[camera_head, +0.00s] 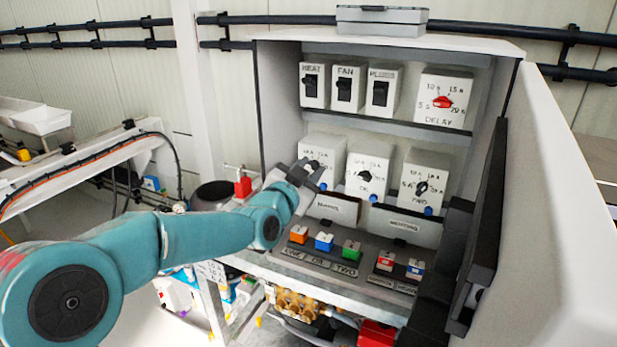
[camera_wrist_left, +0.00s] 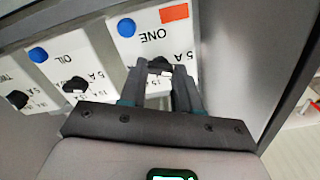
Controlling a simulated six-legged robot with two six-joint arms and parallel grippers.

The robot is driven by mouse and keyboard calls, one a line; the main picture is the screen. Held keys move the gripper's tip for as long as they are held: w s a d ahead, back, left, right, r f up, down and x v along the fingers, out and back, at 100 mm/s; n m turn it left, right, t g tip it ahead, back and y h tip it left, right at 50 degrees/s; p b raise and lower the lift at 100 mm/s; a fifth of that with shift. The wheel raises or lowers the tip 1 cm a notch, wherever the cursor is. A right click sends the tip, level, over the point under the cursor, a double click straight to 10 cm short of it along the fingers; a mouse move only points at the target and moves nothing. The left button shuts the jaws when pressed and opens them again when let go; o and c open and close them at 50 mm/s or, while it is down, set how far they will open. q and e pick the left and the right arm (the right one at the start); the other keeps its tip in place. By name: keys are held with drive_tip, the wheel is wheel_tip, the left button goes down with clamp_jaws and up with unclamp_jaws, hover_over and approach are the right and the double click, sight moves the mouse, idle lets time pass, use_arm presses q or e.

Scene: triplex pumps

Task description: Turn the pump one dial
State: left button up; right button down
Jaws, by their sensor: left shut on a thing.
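The pump one dial (camera_wrist_left: 160,63) is a small black knob on a white box (camera_wrist_left: 150,30) marked ONE, which appears upside down in the left wrist view. In the head view this box (camera_head: 325,145) is the left one of three in the cabinet's middle row. My left gripper (camera_wrist_left: 160,72) has its two fingers closed around the knob. In the head view the left gripper (camera_head: 310,172) reaches this box from the left and partly covers its lower part. The dial's exact setting is hard to read. My right gripper is not in view.
The OIL dial (camera_head: 365,176) and a third dial (camera_head: 422,187) sit to the right. Above are switches (camera_head: 345,88) and a red DELAY dial (camera_head: 442,102). Coloured buttons (camera_head: 324,241) line the panel below. A dark door edge (camera_head: 485,230) bounds the cabinet's right side.

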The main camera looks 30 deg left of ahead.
use_arm(q)
drive_tip(key=shift+f+m+b, duration=0.25)
drive_tip(key=shift+m+b, duration=0.4)
drive_tip(key=shift+m, duration=0.15)
drive_tip(key=shift+m+b, duration=0.4)
drive_tip(key=shift+m, duration=0.5)
drive_tip(key=shift+r+m+b, duration=0.15)
drive_tip(key=shift+m+b, duration=0.15)
drive_tip(key=shift+m, duration=1.9)
drive_tip(key=o, duration=1.1)
drive_tip(key=shift+c, duration=0.2)
drive_tip(key=shift+s, duration=0.1)
